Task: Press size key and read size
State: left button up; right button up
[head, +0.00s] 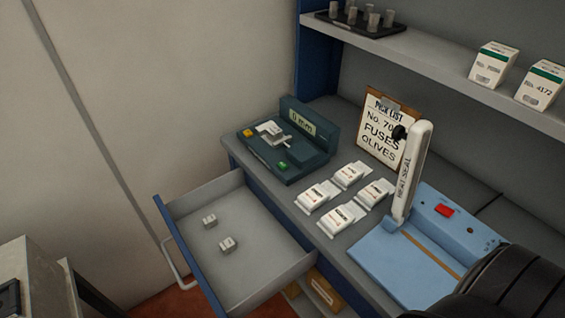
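A dark green measuring device (310,148) stands at the back left of the counter. Its raised display (303,122) appears to read "0 mm". An orange key (248,133) is at its left and a green key (283,165) at its front right; I see no label on either. A pale grey jaw-like part (272,132) sits on top between them; I cannot tell whether anything is in it. Neither gripper's fingers show. A black ribbed part at the lower right looks like my own arm.
An open drawer (205,262) with two small pale blocks juts out below the device. Several white packets (341,218) lie right of it. A blue heat sealer (395,262) with raised arm and a pick list board (388,128) stand further right. A shelf (440,70) runs above.

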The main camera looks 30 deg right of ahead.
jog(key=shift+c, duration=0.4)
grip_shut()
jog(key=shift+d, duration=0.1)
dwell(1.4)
